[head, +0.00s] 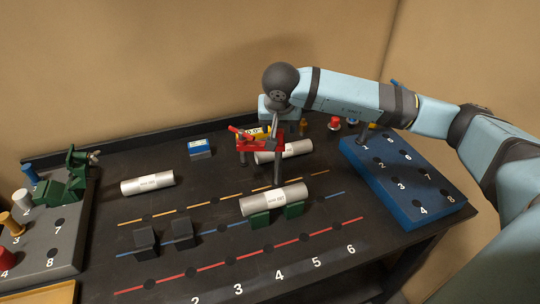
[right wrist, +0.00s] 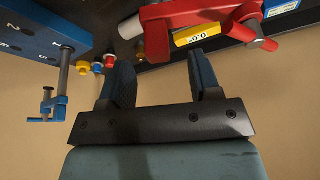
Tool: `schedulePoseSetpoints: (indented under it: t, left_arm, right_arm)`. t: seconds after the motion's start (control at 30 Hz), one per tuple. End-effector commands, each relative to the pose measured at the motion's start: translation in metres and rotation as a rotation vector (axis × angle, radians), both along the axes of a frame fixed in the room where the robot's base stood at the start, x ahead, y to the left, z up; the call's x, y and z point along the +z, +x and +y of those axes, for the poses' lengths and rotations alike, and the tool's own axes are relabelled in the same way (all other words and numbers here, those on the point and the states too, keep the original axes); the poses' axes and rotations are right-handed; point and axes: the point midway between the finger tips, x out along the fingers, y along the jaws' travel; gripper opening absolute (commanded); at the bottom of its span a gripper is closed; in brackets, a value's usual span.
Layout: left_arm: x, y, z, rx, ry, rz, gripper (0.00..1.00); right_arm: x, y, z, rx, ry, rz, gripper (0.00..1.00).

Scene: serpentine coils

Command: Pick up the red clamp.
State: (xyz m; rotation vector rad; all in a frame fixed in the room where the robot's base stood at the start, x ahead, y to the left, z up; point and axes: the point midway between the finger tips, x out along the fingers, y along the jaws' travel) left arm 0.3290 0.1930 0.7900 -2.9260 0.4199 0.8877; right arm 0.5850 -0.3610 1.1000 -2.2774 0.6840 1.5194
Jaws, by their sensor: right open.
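The red clamp (head: 262,144) shows at the middle of the head view, above the dark table and partly in front of a silver cylinder (head: 297,150). In the right wrist view the red clamp (right wrist: 158,35) fills the upper right, beyond my fingertips. My right gripper (head: 276,117) is beside the clamp's upper side, and its fingers are partly hidden in the head view. In the right wrist view the gripper (right wrist: 163,65) is open, with nothing held between its fingers. My left gripper is not in view.
A silver cylinder (head: 274,200) lies on green blocks, and another (head: 147,183) lies to the left. Black blocks (head: 146,241) stand in front. A blue numbered rack (head: 385,190) is at right, a grey rack (head: 75,240) with a green clamp (head: 62,184) at left. A blue box (head: 200,149) stands behind.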

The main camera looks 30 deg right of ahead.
Motion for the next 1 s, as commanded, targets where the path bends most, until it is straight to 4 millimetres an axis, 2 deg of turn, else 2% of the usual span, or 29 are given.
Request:
schedulePoseSetpoints:
  t: [0.2, 0.5, 0.53, 0.77, 1.0]
  left_arm:
    - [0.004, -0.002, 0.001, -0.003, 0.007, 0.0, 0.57]
    - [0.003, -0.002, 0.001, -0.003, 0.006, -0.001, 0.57]
    - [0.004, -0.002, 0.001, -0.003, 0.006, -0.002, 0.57]
    - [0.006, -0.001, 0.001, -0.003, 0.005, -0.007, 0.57]
    - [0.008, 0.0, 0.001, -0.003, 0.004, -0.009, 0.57]
  right_arm:
    - [-0.029, 0.009, -0.009, -0.002, 0.0, 0.003, 0.57]
    - [-0.035, 0.011, -0.01, -0.001, 0.001, 0.001, 0.57]
    - [-0.035, 0.011, -0.01, -0.001, 0.001, 0.001, 0.55]
    - [-0.035, 0.011, -0.01, -0.001, 0.001, 0.001, 0.02]
    - [-0.033, 0.012, -0.01, -0.001, 0.001, -0.002, 0.0]
